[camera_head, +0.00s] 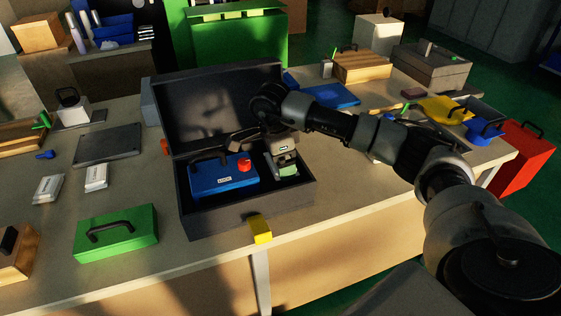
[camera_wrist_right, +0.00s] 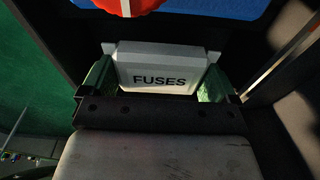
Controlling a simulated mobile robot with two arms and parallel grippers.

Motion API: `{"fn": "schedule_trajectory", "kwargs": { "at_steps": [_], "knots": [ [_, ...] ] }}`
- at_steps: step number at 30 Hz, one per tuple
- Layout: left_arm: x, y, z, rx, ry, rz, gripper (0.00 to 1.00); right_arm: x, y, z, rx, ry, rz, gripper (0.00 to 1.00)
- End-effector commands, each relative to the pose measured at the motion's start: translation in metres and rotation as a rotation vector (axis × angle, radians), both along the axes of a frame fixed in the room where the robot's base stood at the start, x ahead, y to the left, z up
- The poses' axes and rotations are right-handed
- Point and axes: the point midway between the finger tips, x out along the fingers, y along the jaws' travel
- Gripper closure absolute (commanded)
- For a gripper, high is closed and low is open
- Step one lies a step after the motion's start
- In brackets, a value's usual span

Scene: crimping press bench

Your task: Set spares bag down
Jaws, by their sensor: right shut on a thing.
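The spares bag is a white packet marked FUSES (camera_wrist_right: 160,72) in the right wrist view. My right gripper (camera_head: 284,168) is shut on it, with a green-padded finger on each side. In the head view the gripper reaches down into the right part of an open black case (camera_head: 222,222), beside a blue box with a red knob (camera_head: 222,177). There the bag is mostly hidden by the gripper. I cannot tell whether it touches the case floor. My left gripper is not in view.
The case's raised lid (camera_head: 205,108) stands behind the gripper. A yellow block (camera_head: 260,229) is at the case's front. A green box (camera_head: 117,233) and two white packets (camera_head: 48,189) lie to the left. Bare table shows between them.

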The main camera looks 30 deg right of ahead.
Motion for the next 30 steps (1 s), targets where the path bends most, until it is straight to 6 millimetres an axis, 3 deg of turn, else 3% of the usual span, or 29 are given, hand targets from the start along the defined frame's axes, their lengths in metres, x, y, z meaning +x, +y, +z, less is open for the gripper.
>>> {"fn": "schedule_trajectory", "kwargs": {
  "at_steps": [3, 22, 30],
  "knots": [
    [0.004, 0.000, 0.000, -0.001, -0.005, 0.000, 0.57, 0.000, 0.000, -0.010, 0.001, 0.000, 0.000, 0.34],
    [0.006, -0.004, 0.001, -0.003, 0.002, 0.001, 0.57, 0.000, 0.000, -0.016, 0.000, -0.001, -0.001, 0.34],
    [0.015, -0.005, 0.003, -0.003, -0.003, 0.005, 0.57, 0.000, 0.000, -0.019, 0.000, -0.001, -0.001, 0.34]
  ]
}}
